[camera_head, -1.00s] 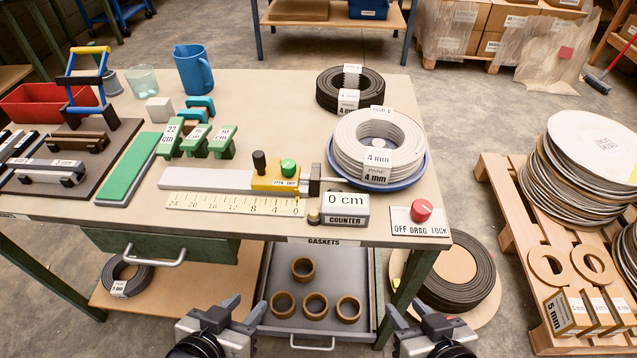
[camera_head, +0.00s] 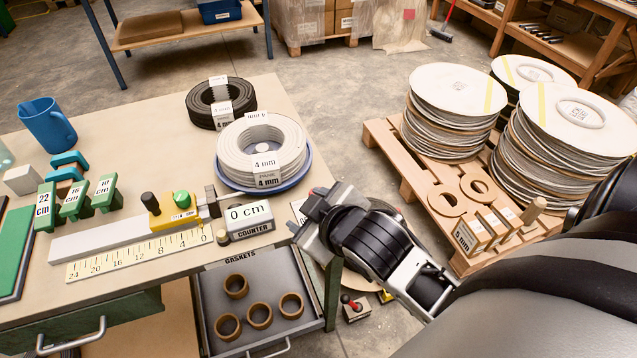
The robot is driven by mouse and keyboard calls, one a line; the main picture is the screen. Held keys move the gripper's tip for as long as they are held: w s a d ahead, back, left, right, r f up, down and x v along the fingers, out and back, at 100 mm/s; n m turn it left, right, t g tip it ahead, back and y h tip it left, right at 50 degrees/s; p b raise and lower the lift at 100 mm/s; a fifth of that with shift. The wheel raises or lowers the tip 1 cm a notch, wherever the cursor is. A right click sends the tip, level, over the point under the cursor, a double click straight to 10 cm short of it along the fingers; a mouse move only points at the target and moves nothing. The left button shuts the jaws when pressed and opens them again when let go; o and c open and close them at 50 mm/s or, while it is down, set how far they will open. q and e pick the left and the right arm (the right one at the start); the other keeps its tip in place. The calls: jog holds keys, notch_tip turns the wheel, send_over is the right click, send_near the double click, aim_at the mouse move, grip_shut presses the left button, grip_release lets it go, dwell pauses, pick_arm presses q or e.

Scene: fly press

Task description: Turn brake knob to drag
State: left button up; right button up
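The red brake knob is hidden in the current view behind my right gripper (camera_head: 308,222). Only a sliver of its white label plate (camera_head: 298,208) shows at the table's right front corner. My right gripper is at that corner, over or in front of the plate, with its arm coming in from the lower right. I cannot tell whether its fingers are open or shut, or whether they touch the knob. My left gripper is out of view.
The counter block (camera_head: 249,220) stands just left of my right gripper. The white hose coil (camera_head: 263,143) on a blue dish is behind it. An open drawer (camera_head: 290,325) with several rings is below. A pallet (camera_head: 395,150) with stacked discs stands right.

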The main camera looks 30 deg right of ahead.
jog(key=w+a+r+n+t, duration=0.2)
jog(key=w+r+n+t, duration=0.35)
jog(key=r, duration=0.55)
jog(key=w+a+r+n+t+y, duration=0.3)
jog(key=a+r+n+t+y, duration=0.3)
jog(key=r+n+y, duration=0.5)
jog(key=s+a+r+n+g+y, duration=0.2)
jog(key=a+n+g+y, duration=0.3)
jog(key=n, duration=0.3)
jog(key=s+a+r+n+g+y, duration=0.25)
jog(key=n+g+y, duration=0.25)
jog(key=n+g, duration=0.3)
notch_tip(320, 180, down, 10)
jog(key=s+a+n+g+h, duration=0.1)
jog(key=s+n+g+h, duration=0.2)
jog(key=n+g+h, duration=0.9)
jog(key=w+d+f+n+t+h, duration=0.1)
jog(key=w+d+f+n+h, duration=0.2)
jog(key=d, duration=0.8)
jog(key=w+d+f+n+t+h, duration=0.1)
jog(key=d+f+n+t+h, duration=0.3)
jog(key=d, duration=0.7)
notch_tip(320, 180, down, 13)
jog(key=shift+w+r+m+g+h+p, duration=0.15)
jog(key=shift+m+g+h+p, duration=0.5)
jog(key=shift+g, duration=0.5)
